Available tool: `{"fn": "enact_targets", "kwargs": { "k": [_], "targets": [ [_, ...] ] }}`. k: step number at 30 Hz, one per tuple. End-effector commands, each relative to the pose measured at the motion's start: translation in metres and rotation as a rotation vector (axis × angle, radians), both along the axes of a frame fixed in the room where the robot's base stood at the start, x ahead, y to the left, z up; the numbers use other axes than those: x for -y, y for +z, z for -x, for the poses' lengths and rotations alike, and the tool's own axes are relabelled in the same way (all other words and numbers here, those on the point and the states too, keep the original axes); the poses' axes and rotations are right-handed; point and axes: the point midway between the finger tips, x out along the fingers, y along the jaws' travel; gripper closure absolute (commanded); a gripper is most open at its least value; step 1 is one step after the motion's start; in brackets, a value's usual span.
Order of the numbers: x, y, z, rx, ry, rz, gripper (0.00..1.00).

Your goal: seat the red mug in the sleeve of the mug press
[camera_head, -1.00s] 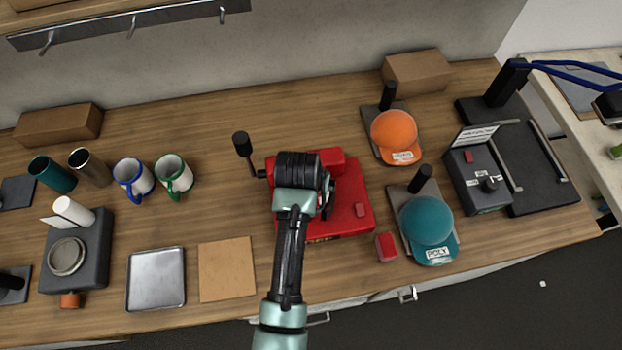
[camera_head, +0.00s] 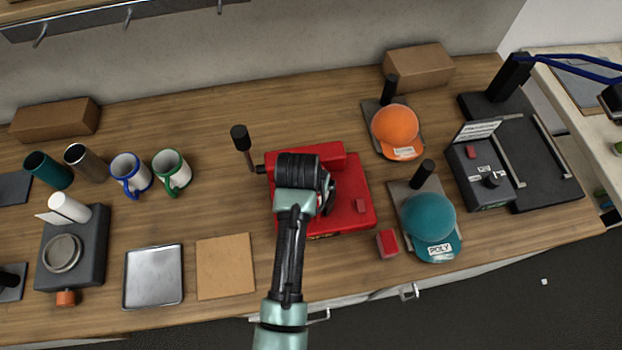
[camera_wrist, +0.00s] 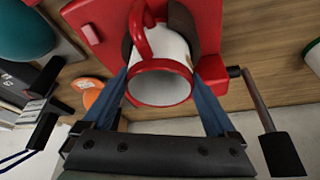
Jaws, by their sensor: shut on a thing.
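The dark curved sleeve (camera_wrist: 181,28) of the mug press shows on both sides of the mug's far part. The mug appears at least partly between its walls; how deep it sits is hidden. In the head view the red mug press (camera_head: 348,208) lies under my gripper (camera_head: 328,192), which hides most of the mug and sleeve.
The press's black-knobbed lever (camera_head: 241,140) stands up at its left. A small red block (camera_head: 387,243) and a teal cap on a stand (camera_head: 428,222) are at the right. A cork-coloured board (camera_head: 225,266) and a metal tray (camera_head: 153,277) lie left of my arm.

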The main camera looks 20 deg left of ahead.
Motion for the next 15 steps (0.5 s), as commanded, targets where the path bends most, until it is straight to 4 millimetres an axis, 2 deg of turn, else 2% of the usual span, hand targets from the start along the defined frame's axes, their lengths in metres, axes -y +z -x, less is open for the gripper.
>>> {"fn": "enact_targets", "kwargs": {
  "k": [15],
  "targets": [
    [0.0, -0.013, -0.001, 0.002, 0.0, 0.0, 1.0]
  ]
}}
